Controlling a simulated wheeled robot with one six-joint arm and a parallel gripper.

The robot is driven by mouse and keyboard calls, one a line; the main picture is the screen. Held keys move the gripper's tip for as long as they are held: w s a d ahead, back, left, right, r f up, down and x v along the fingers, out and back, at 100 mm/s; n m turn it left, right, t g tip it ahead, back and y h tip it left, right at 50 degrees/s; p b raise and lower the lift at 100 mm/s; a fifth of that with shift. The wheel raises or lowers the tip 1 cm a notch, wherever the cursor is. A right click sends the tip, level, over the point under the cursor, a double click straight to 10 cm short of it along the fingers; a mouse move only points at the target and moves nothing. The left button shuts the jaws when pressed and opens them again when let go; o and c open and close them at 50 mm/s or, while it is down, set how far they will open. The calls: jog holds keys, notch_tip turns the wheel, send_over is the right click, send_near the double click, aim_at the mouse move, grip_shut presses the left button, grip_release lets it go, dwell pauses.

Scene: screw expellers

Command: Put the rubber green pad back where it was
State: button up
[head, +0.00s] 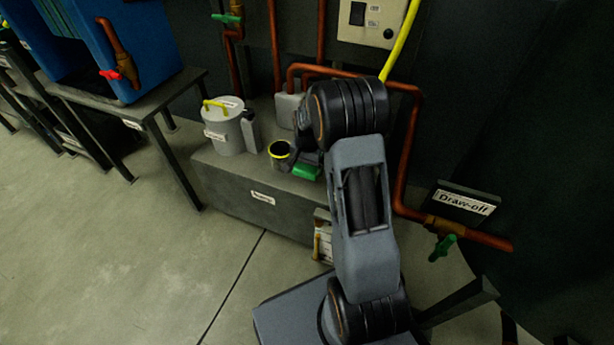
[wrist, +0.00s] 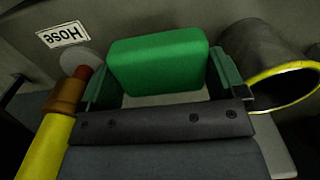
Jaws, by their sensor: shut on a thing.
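The green pad (wrist: 158,62) is a rounded block between the two fingers of my gripper (wrist: 162,85) in the wrist view. The fingers are shut on its sides. In the head view the green pad (head: 306,172) shows beneath the end of my arm, just over or on the grey bench top; I cannot tell whether it touches. My arm hides part of the gripper in this view. A dark cup with a yellow rim (head: 281,154) stands just left of the pad. The cup (wrist: 270,70) also shows right of the gripper in the wrist view.
A grey lidded can with a yellow handle (head: 226,126) stands on the bench (head: 245,187), left of the cup. A pale container (head: 289,110) is behind. Copper pipes (head: 408,150) run around the bench. In the wrist view, a yellow hose (wrist: 45,148) lies close at left, below a "Hose" label (wrist: 62,34).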

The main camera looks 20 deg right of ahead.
aim_at(307, 172)
jog(key=shift+w+d+f+b, duration=0.3)
jog(key=shift+w+f, duration=0.25)
jog(key=shift+f, duration=0.3)
jog(key=f+b, duration=0.1)
jog(key=f, duration=0.2)
jog(key=shift+w+d+f, duration=0.1)
jog(key=shift+w+f, duration=0.1)
jog(key=o, duration=0.5)
jog(key=shift+o, duration=0.2)
jog(key=shift+r, duration=0.1)
notch_tip(307, 172, up, 11)
jog(key=p, duration=0.4)
jog(key=s+a+r+n+t, duration=0.1)
jog(key=s+a+r+n, duration=0.3)
jog(key=s, duration=0.7)
jog(key=s+a+r+n+t, duration=0.1)
jog(key=s+a+r+n, duration=0.4)
jog(key=s+r, duration=0.3)
jog(key=s+a, duration=0.1)
jog(key=s, duration=0.2)
jog(key=shift+a+t, duration=0.35)
jog(key=shift+t, duration=0.05)
